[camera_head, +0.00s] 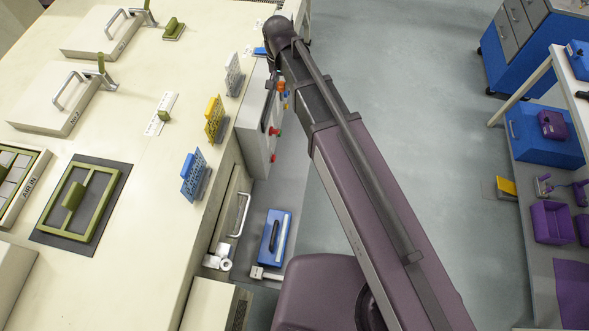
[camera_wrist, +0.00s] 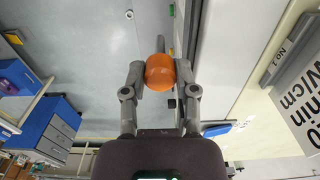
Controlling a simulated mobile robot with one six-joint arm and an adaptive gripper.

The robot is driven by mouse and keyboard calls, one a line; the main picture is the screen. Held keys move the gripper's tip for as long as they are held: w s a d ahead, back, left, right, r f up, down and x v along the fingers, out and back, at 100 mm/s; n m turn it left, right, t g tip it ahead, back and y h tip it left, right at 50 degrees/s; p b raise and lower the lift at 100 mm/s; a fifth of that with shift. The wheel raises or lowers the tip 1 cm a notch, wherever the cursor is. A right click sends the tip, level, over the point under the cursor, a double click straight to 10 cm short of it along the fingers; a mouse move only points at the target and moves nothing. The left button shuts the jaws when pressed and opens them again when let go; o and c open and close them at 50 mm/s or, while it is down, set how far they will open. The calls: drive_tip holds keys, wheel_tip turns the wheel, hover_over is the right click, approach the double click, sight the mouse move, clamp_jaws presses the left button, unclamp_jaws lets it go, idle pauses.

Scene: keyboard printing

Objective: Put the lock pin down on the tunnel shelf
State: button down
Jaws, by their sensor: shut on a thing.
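My gripper (camera_wrist: 160,76) is shut on a round orange piece in the wrist view, which looks like the knob of the lock pin (camera_wrist: 159,70). The held piece is in the air above the floor, beside the pale machine side.
A blue case (camera_head: 275,238) and white rolls (camera_head: 220,256) lie near the ledge's lower end. A control box (camera_head: 254,128) with coloured buttons juts out beside my arm. Blue and yellow racks (camera_head: 214,119) line the machine edge. The grey floor (camera_head: 420,90) to the right is open.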

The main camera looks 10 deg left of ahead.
drive_tip(key=shift+f, duration=0.1)
idle(0.4)
drive_tip(key=s+d+f+m+b, duration=0.1)
drive_tip(key=d+f+b, duration=0.4)
drive_tip(key=f+b, duration=0.6)
drive_tip(key=s+d+f+m+b, duration=0.1)
drive_tip(key=d+f+b, duration=0.4)
drive_tip(key=f+b, duration=0.7)
drive_tip(key=s+d+f+m+b, duration=0.1)
drive_tip(key=d+f+m+b, duration=0.2)
drive_tip(key=f+b, duration=0.9)
drive_tip(key=d, duration=0.3)
drive_tip(key=shift+m, duration=0.3)
drive_tip(key=b, duration=0.2)
hover_over(298, 149)
drive_tip(key=s, duration=0.1)
drive_tip(key=shift+d+f, duration=0.45)
drive_tip(key=shift+f, duration=0.2)
drive_tip(key=shift+w+a+f+b, duration=0.15)
drive_tip(key=shift+f+b, duration=0.4)
drive_tip(key=shift+f, duration=0.05)
drive_tip(key=shift+w+a+f+b, duration=0.1)
drive_tip(key=shift+a+f+b, duration=0.1)
drive_tip(key=shift+f+b, duration=0.4)
drive_tip(key=shift+w+a+f+b, duration=0.15)
drive_tip(key=shift+f+b, duration=0.35)
drive_tip(key=shift+f, duration=0.15)
